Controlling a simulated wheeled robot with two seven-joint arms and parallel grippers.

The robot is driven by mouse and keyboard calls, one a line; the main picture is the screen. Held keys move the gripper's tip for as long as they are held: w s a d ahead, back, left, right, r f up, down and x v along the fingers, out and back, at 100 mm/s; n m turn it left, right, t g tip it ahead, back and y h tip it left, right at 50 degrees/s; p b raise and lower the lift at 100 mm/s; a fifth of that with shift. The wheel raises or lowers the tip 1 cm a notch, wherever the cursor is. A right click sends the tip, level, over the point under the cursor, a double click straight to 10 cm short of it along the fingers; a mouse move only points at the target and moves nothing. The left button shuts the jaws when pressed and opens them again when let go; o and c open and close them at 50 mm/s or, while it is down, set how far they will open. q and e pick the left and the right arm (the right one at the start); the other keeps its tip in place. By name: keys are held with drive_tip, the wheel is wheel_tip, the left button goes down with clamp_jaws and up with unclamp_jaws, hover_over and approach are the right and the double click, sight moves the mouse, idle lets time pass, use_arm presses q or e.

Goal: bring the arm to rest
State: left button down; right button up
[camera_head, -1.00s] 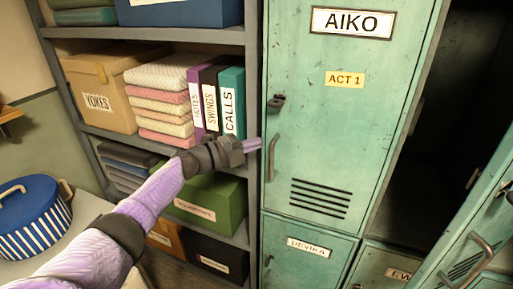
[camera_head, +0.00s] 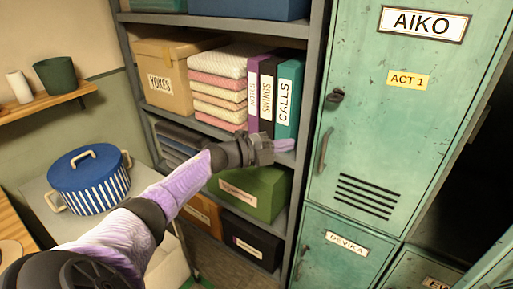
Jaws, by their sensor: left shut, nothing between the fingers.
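My left arm, with a lilac sleeve and dark joints, comes in from the lower left in the head view. Its left gripper (camera_head: 284,146) is shut and empty. It shows in front of the shelf unit, just below the row of binders and left of the green AIKO locker door (camera_head: 388,120). I cannot tell how far it is from the shelf. My right gripper is not in view.
A grey shelf unit (camera_head: 312,100) holds a YOKES box (camera_head: 165,75), folded cloths (camera_head: 218,90), binders (camera_head: 287,95) and a green box (camera_head: 255,192). A blue striped pot (camera_head: 90,182) stands on a surface at the left. A locker stands open at the right.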

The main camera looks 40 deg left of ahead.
use_arm(q)
drive_tip(key=v, duration=0.6)
drive_tip(key=s+d+f+n+g+y+b, duration=0.1)
drive_tip(key=s+f+n+y, duration=0.3)
drive_tip(key=f, duration=0.7)
drive_tip(key=s+d+f+n+g+y+b, duration=0.15)
drive_tip(key=s+f+n, duration=0.35)
drive_tip(key=f, duration=0.6)
drive_tip(key=s+f+n+g+y, duration=0.2)
drive_tip(key=s+f+n+y, duration=0.3)
drive_tip(key=f, duration=0.6)
drive_tip(key=s+d+f+n+g, duration=0.2)
drive_tip(key=s+d+f, duration=0.3)
drive_tip(key=s, duration=0.4)
drive_tip(key=s+d+f+n+g+h+b, duration=0.1)
drive_tip(key=s+d+f+n+g, duration=0.1)
drive_tip(key=s+d+f+g, duration=0.3)
drive_tip(key=s+d+f+n+g, duration=0.3)
drive_tip(key=s+d+f, duration=0.3)
drive_tip(key=s, duration=0.7)
drive_tip(key=shift+w+f+g, duration=0.1)
drive_tip(key=shift+f+g, duration=0.05)
drive_tip(key=shift+g, duration=0.1)
